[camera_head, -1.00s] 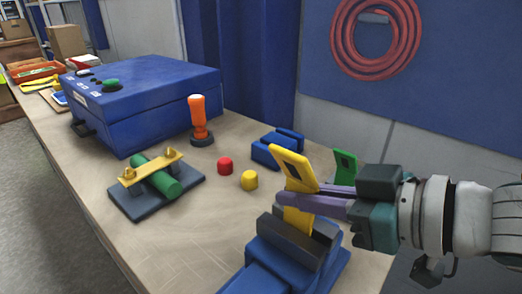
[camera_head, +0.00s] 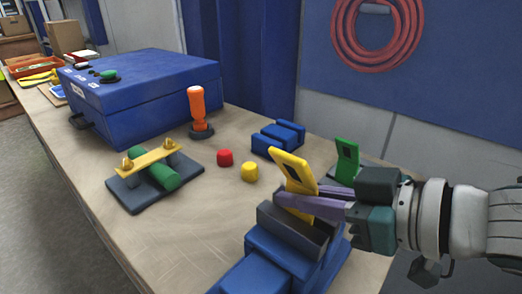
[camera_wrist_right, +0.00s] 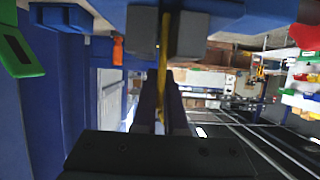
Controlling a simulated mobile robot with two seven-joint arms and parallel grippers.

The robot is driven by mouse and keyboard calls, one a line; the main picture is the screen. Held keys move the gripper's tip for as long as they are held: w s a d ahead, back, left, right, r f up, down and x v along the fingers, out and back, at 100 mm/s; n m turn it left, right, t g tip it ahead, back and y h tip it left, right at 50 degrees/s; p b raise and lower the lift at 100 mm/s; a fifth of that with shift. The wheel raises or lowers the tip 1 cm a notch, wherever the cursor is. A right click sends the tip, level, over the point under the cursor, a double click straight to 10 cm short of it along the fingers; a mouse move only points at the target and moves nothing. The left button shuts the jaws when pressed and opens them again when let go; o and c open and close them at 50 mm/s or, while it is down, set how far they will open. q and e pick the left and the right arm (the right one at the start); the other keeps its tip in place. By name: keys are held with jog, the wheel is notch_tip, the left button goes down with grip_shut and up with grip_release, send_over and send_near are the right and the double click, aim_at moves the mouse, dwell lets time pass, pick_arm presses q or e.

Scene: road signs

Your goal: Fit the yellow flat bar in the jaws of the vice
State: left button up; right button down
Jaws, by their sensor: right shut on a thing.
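The yellow flat bar (camera_head: 291,168) stands tilted, with a dark slot near its top. My right gripper (camera_head: 312,200) is shut on it, its purple fingers gripping across the bar just above the vice. The blue vice (camera_head: 262,268) stands at the table's near right, with dark grey jaws (camera_head: 290,233). The bar's lower end is down at the gap between the jaws; its bottom is hidden in the head view. In the right wrist view the bar (camera_wrist_right: 163,62) shows edge-on between the two grey jaw blocks (camera_wrist_right: 190,33). Contact with them is unclear. My left gripper is not in view.
A green slotted piece (camera_head: 347,160) stands just behind my right gripper. A blue block (camera_head: 278,138), a red cap (camera_head: 225,158) and a yellow cap (camera_head: 249,172) lie beyond the vice. A green cylinder fixture (camera_head: 155,178) and blue case (camera_head: 140,90) are left.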

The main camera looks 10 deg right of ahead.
jog(key=shift+f, duration=0.2)
jog(key=c, duration=0.9)
grip_release()
jog(key=shift+s+d, duration=0.1)
jog(key=v, duration=0.9)
jog(key=shift+s+d+r, duration=0.2)
jog(key=shift+r, duration=0.05)
